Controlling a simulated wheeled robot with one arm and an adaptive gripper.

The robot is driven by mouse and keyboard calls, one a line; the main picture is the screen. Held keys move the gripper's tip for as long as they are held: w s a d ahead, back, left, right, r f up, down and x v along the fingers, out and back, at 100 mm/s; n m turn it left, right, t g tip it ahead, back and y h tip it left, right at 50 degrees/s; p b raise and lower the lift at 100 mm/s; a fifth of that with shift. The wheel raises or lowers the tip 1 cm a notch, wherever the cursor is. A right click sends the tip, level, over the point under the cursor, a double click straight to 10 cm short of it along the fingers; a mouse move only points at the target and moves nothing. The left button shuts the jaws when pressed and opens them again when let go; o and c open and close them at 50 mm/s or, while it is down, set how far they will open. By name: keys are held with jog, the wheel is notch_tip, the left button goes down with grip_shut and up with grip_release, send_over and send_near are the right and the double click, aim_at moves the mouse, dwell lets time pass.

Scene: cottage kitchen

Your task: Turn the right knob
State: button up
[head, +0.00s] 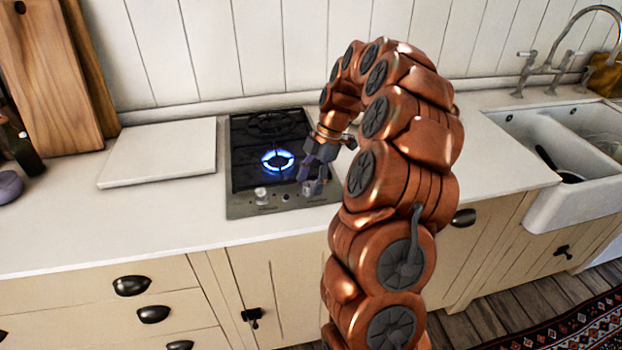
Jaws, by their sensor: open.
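The stove (238,207) is a dark two-burner hob with a steel front strip, set in the white counter. Its front burner (278,160) burns with a blue flame; the back burner (270,122) shows no flame. The left knob (261,194) stands clear on the front strip. The right knob (309,188) is on the strip at the right, just below my gripper. My gripper (308,181) is open, pointing down at the right knob; its fingers are close to or around it, and I cannot tell whether they touch. My arm hides the counter to the right.
A white board (160,152) lies left of the stove. Wooden boards (55,75) and a dark bottle (20,145) stand at the left. A white sink (575,195) with a tap (540,65) is at the right. The counter front left of the stove is clear.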

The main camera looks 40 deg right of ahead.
jog(key=shift+c, duration=0.3)
grip_shut()
